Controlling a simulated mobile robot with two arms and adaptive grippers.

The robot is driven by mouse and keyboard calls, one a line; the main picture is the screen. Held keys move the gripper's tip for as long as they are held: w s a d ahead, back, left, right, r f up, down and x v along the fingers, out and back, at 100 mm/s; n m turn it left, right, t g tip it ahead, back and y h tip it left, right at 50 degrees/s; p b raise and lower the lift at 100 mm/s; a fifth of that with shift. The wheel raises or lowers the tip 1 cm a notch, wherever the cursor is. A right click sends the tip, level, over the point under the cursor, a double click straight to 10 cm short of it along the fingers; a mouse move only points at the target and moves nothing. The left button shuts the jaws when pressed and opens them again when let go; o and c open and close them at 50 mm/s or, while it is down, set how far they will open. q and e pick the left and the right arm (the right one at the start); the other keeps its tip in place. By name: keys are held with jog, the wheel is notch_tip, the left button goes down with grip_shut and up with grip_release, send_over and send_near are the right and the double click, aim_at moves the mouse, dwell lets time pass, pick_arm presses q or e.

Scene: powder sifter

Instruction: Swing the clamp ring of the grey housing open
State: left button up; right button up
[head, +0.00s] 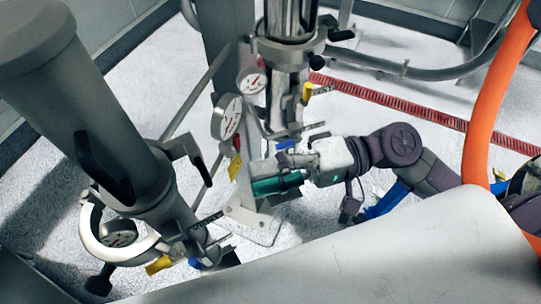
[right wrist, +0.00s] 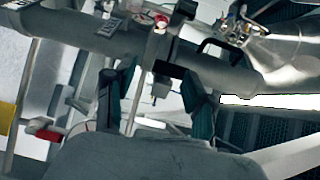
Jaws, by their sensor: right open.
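The grey housing (head: 85,110) is a large tilted cylinder at the left of the head view. A pale curved half-ring, which looks like part of its clamp ring (head: 88,232), stands out at its lower left, apart from the body on its outer side. A dark knob (head: 99,281) hangs below that curve. My right gripper (head: 262,186) is to the right of the housing, clear of it, by the second column's base. In the right wrist view its two dark teal fingers (right wrist: 157,105) are apart, with a small dark fitting showing between them. My left gripper is out of view.
A second upright steel column (head: 287,75) stands behind my right gripper. Dial gauges (head: 230,116) and thin pipes lie between it and the housing. An orange hose (head: 483,110) hangs at the right. A pale smooth surface (head: 390,260) fills the lower right.

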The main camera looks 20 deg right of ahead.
jog(key=w+d+f+m+t+h, duration=0.1)
jog(key=w+d+f+m+t, duration=0.1)
jog(key=w+f, duration=0.3)
jog(key=shift+w+d+f+t, duration=0.2)
jog(key=shift+w+f+t, duration=0.05)
jog(key=shift+w+t, duration=0.4)
